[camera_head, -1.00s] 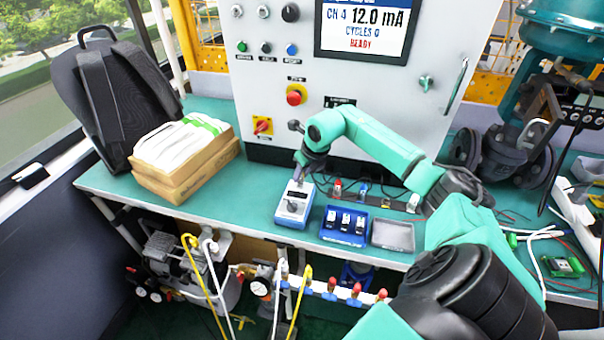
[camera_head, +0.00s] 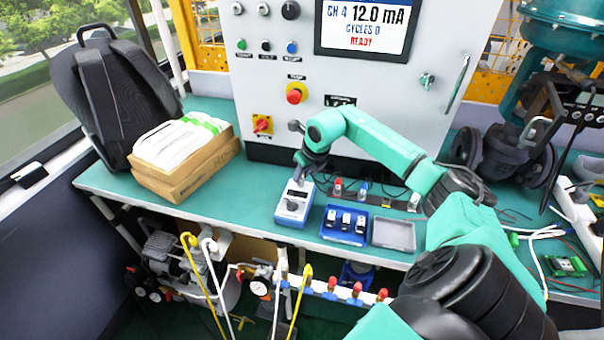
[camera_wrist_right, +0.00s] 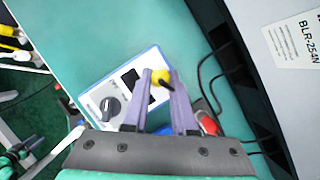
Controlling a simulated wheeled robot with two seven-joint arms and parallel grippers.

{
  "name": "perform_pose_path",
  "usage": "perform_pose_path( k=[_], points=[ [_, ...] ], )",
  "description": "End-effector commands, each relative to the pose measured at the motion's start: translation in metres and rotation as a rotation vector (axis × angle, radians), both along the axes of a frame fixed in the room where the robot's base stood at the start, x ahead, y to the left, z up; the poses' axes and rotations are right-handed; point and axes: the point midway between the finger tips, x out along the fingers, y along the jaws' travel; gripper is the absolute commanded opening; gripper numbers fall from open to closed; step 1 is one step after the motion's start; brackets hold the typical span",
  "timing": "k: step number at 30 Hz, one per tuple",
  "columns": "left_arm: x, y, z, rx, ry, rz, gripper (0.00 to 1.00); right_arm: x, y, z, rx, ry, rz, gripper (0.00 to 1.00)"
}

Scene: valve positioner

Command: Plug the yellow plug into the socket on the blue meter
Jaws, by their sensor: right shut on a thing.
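The blue meter (camera_head: 292,207) stands on the green bench, with a white face and a dark knob; it also shows in the right wrist view (camera_wrist_right: 98,92). My right gripper (camera_head: 299,180) is over the meter's back edge, pointing down. In the right wrist view its two fingers (camera_wrist_right: 160,84) are shut on the yellow plug (camera_wrist_right: 160,76), which has a dark cable end. The plug is over the meter's face near dark openings. I cannot tell whether it touches or enters the socket. In the head view the plug is hidden by the gripper. My left gripper is not in view.
A blue tray (camera_head: 344,239) with dark parts and a grey tray (camera_head: 393,248) stand right of the meter. Red and blue connectors (camera_head: 350,188) stand behind them. The control cabinet (camera_head: 370,95) rises behind. Boxes (camera_head: 185,178) lie to the left, with bare bench between.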

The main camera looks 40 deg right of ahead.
Motion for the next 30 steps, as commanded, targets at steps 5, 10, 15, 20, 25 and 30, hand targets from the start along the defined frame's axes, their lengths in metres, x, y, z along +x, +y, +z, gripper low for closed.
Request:
perform_pose_path(
  k=[5, 10, 15, 20, 25, 30],
  points=[
    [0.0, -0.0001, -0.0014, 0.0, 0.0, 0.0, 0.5, 0.0001, -0.0002, -0.0015, 0.0, 0.0, 0.0, 0.0],
    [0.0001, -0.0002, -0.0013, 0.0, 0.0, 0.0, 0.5, 0.0001, -0.0001, -0.0015, 0.0, 0.0, 0.0, 0.0],
    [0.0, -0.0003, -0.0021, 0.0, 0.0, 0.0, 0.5, 0.0, -0.0002, -0.0021, 0.0, 0.0, 0.0, 0.0],
    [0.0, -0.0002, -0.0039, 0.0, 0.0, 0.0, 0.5, -0.0003, -0.0004, -0.0036, -0.001, 0.001, 0.0, 0.0],
    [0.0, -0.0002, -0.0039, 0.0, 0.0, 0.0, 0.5, -0.0007, 0.0, -0.0042, -0.001, 0.003, 0.0, 0.0],
    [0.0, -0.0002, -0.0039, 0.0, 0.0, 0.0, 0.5, -0.0009, 0.0001, -0.0045, 0.0, 0.004, 0.0, 0.52]
  ],
)
